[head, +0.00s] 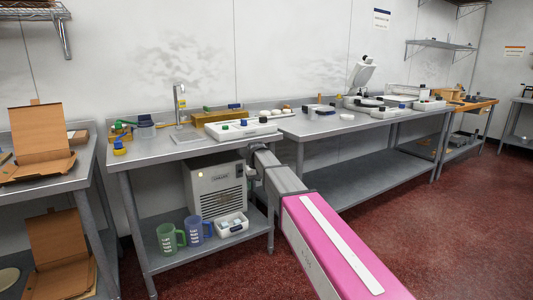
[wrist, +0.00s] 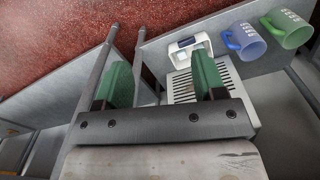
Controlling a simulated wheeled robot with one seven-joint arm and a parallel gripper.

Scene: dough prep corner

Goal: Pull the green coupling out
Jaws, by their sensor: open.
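A small green piece (head: 118,130) shows among yellow fittings at the back left of the sink counter in the head view. Another small green piece (head: 224,127) sits on a white tray (head: 240,131) on the same counter. Both are too small to tell which is the coupling. My gripper (wrist: 160,78) is open and empty in the wrist view, its two green-padded fingers wide apart. It points down past the counter, away from both green pieces. Neither piece shows in the wrist view. In the head view my arm reaches to the counter's right front edge.
A vented grey machine (head: 216,184) stands on the lower shelf, with a green jug (head: 168,238), a blue jug (head: 196,229) and a white bin (head: 231,224). A cardboard box (head: 40,140) stands at the left.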

